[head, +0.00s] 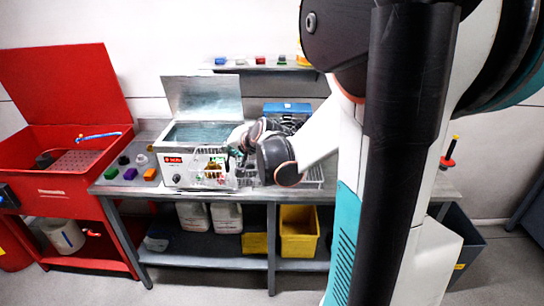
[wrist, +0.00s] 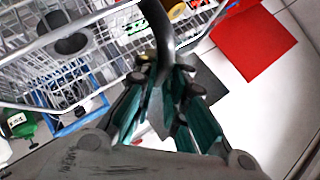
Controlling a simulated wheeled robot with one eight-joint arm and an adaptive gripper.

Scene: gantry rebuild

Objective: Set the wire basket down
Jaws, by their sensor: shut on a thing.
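The wire basket (head: 214,172) hangs in front of the right part of the silver cleaner tank (head: 183,170), above the bench's front edge. In the wrist view the basket (wrist: 100,35) shows its wire mesh, with small yellow, red and green items inside. My gripper (head: 238,152) is at the basket's upper right side. In the wrist view my gripper (wrist: 165,80) has its teal-padded fingers closed around the dark curved handle (wrist: 160,30). The basket's underside and its clearance from the bench cannot be told.
The tank's lid stands open. Green, black and orange blocks (head: 150,174) lie on the bench left of it. A wire rack (head: 313,177) is on the bench to the right. A red sink unit (head: 75,160) is at left.

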